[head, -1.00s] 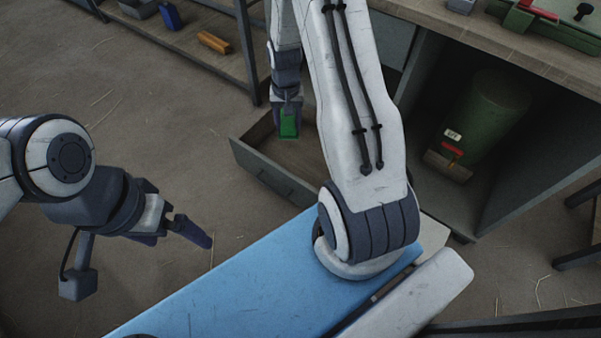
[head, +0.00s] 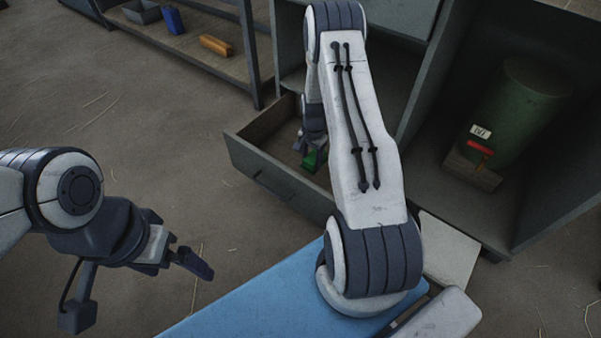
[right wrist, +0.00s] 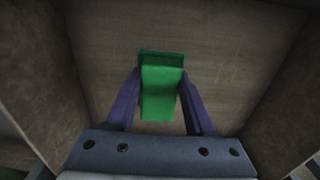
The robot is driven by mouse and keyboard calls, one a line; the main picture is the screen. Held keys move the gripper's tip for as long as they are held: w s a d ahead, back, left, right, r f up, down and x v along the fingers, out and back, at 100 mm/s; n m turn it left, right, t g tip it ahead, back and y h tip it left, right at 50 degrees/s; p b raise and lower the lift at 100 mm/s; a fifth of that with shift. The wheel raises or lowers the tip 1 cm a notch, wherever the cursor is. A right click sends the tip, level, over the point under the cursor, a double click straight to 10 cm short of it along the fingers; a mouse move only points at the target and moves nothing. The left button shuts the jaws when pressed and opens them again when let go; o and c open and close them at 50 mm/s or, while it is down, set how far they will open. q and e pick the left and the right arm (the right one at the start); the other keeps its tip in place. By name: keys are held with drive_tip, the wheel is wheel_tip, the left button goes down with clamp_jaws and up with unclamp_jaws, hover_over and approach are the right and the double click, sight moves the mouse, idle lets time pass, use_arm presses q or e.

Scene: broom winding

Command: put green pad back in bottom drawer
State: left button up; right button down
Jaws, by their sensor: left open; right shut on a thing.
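The green pad (right wrist: 160,88) is between the fingers of my right gripper (right wrist: 158,100), which is shut on it. In the head view the green pad (head: 312,161) shows only in part, beside my right arm. The open bottom drawer (head: 273,178) surrounds the pad and my right gripper (head: 311,150). In the right wrist view the drawer floor (right wrist: 215,55) lies behind the pad; I cannot tell whether they touch. My left gripper (head: 190,260) is open and empty, above the floor at the left.
A green canister (head: 520,110) and a block with a red part (head: 478,160) stand in the open cabinet bay at the right. A shelf at the upper left holds a blue item (head: 174,21) and an orange block (head: 215,45). Bare floor lies left of the drawer.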

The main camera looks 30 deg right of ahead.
drive_tip(key=w+a+f+b, duration=0.1)
drive_tip(key=w, duration=0.1)
drive_tip(key=w+a+f+b, duration=0.1)
drive_tip(key=f, duration=0.1)
drive_tip(key=shift+w+a, duration=0.2)
drive_tip(key=shift+w, duration=0.15)
wheel_tip(320, 180, down, 4)
drive_tip(key=b, duration=0.3)
use_arm(q)
wheel_tip(320, 180, down, 6)
drive_tip(key=shift+r, duration=0.15)
use_arm(e)
drive_tip(key=shift+r, duration=0.2)
drive_tip(key=shift+f, duration=0.1)
drive_tip(key=shift+c, duration=1.3)
unclamp_jaws()
